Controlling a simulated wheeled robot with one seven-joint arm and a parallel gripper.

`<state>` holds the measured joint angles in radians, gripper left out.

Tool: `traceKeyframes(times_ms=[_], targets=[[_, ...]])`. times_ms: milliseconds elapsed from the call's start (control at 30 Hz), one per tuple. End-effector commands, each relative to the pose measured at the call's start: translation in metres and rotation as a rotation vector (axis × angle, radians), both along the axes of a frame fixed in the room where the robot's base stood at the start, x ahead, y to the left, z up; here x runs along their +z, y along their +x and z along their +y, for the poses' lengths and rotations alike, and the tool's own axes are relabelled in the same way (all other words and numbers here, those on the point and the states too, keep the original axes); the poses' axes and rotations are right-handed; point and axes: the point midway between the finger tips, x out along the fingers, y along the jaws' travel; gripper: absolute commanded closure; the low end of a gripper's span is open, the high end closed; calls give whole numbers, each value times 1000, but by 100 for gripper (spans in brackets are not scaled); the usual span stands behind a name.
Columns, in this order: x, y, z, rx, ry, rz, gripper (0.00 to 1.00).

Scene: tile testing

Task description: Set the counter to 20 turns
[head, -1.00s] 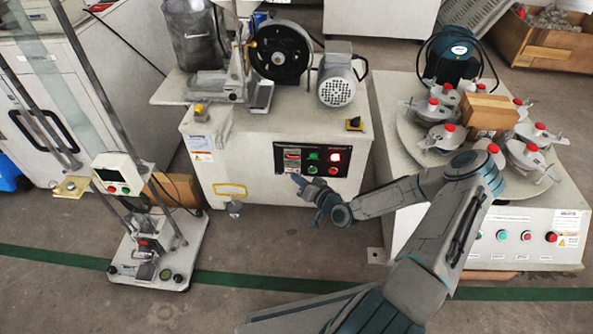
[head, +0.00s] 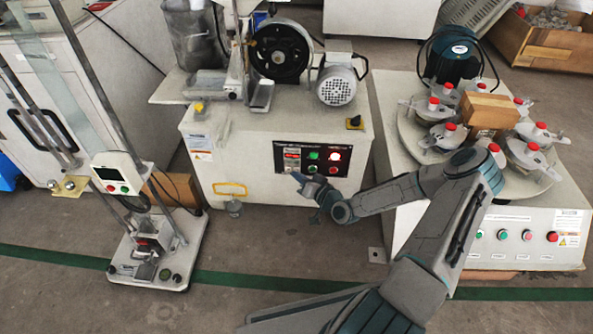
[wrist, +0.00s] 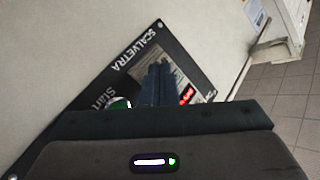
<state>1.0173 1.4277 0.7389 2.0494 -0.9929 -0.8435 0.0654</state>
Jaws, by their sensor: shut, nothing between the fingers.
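The counter (head: 292,158) is the small display block at the left of the black control panel (head: 313,174) on the front of the white machine. In the wrist view the counter (wrist: 186,92) shows red digits, too small to read, and my fingers hide part of it. My gripper (head: 293,175) is shut and empty, its tips just below the counter in the head view. In the wrist view my gripper (wrist: 157,68) points at the panel, its fingertips over the counter's face. I cannot tell whether they touch it.
A yellow handle (head: 230,189) is to the left on the machine front. A machine with a round plate of clamps (head: 405,135) stands at the right.

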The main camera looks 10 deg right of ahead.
Motion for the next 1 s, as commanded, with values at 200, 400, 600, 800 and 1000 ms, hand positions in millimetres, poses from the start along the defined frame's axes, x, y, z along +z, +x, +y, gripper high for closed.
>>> traceKeyframes(times_ms=[200,400,600,800,1000], targets=[[0,0,0,0,0,0,100],[0,1,0,0,0,0,100],[0,3,-1,0,0,0,100],[0,6,-1,1,0,0,100],[0,6,-2,1,0,0,100]])
